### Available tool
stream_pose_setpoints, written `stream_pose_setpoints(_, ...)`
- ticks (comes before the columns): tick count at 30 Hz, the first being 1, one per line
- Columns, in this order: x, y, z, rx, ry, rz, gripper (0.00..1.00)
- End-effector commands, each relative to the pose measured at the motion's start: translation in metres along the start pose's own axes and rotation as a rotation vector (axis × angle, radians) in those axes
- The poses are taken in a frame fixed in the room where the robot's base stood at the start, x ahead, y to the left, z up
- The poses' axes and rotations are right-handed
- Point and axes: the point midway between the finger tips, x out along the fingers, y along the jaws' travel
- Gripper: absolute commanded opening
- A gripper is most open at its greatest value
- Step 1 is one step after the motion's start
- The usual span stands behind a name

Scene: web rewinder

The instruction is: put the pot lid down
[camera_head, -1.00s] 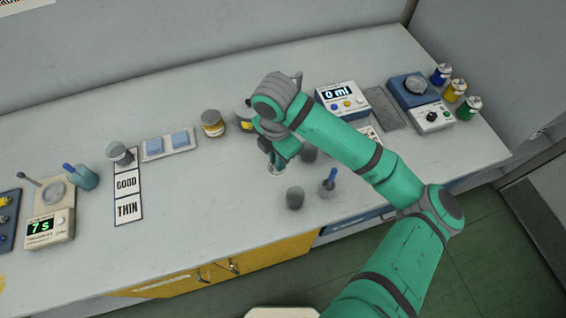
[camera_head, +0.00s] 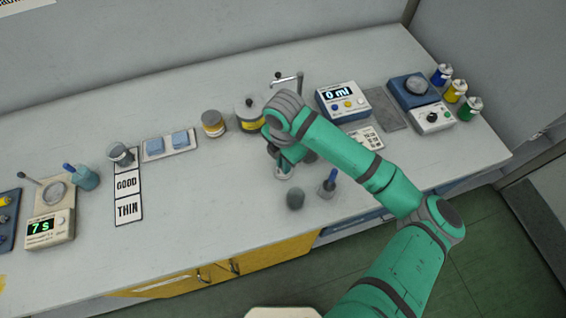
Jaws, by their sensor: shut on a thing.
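My gripper (camera_head: 282,164) points down over the middle of the bench, with its wrist above hiding much of it. It is shut on a small pale grey piece, which I take to be the pot lid (camera_head: 284,174), low over or at the bench top; I cannot tell whether it touches. A wide yellow-banded pot (camera_head: 250,117) with a dark round top and a small knob stands behind and left of my gripper.
A dark grey cup (camera_head: 295,200) and a holder with a blue-handled tool (camera_head: 327,187) stand just in front and right. The bench (camera_head: 210,205) is clear to the front left.

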Motion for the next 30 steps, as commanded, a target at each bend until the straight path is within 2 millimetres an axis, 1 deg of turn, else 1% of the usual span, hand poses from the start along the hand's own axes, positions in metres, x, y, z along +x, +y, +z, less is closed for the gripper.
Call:
stream_pose_setpoints(2, 0.003, 0.000, 0.000, 0.001, 0.001, 0.000, 0.00)
stream_pose_setpoints(3, 0.003, 0.000, 0.000, 0.000, 0.000, 0.000, 0.17)
stream_pose_setpoints(5, 0.002, 0.000, 0.000, 0.000, 0.000, 0.000, 0.31)
stream_pose_setpoints(14, 0.002, 0.000, 0.000, 0.000, 0.000, 0.000, 0.31)
stream_pose_setpoints(17, -0.003, 0.000, 0.000, -0.001, 0.000, 0.000, 0.31)
stream_pose_setpoints(20, -0.015, 0.001, 0.001, -0.001, -0.002, 0.001, 0.31)
stream_pose_setpoints(22, -0.027, 0.001, 0.000, -0.002, -0.001, 0.001, 0.31)
stream_pose_setpoints(30, -0.082, 0.001, 0.000, -0.001, -0.001, 0.001, 0.31)
